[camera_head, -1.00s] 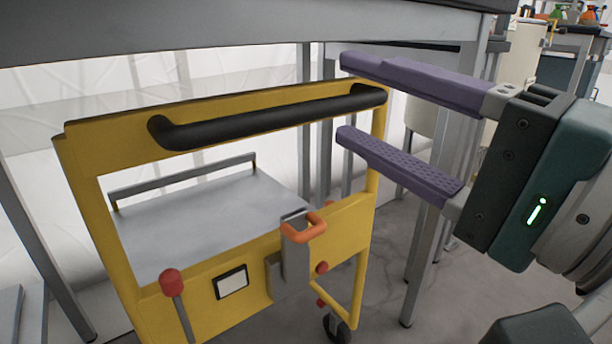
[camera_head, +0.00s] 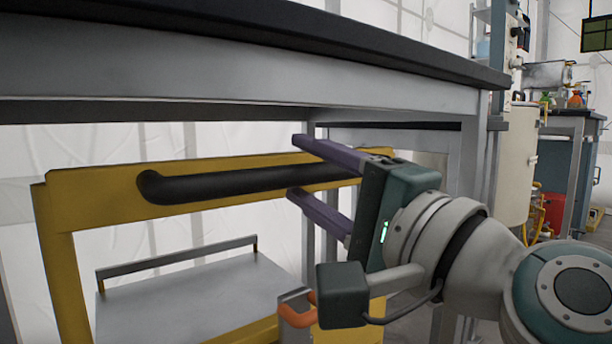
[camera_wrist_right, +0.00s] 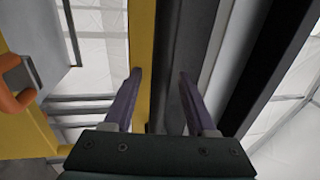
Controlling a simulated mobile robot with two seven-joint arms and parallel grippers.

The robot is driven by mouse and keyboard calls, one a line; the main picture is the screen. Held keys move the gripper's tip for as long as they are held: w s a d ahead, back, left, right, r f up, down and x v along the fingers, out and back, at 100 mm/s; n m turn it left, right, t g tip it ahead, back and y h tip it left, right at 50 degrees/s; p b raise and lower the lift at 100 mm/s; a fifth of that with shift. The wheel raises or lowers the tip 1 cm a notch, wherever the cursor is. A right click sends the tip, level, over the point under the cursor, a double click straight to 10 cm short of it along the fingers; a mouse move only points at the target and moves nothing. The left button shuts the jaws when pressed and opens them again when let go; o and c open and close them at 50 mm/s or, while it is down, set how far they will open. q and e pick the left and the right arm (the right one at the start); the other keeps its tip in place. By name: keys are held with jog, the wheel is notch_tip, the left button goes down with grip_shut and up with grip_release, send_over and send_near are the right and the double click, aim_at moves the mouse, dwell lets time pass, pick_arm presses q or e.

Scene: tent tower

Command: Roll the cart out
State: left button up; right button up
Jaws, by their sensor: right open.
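The yellow cart (camera_head: 60,235) stands under a workbench, with a black bar handle (camera_head: 225,184) across its top. My right gripper (camera_head: 293,167) is open at the right part of this handle. One purple finger is above the bar and one is below it, and neither is closed on it. In the right wrist view the black handle (camera_wrist_right: 171,75) runs between the two fingers, beside the yellow frame (camera_wrist_right: 142,45). An orange latch loop (camera_head: 297,310) sits on the cart's front, partly hidden by my arm. The left gripper is not in view.
The workbench (camera_head: 250,85) overhangs the cart, and its grey leg (camera_head: 470,160) stands to the right behind my gripper. The cart's grey deck (camera_head: 190,300) looks empty.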

jog(key=shift+w+a, duration=0.1)
jog(key=shift+c, duration=0.4)
grip_shut()
dwell(1.0)
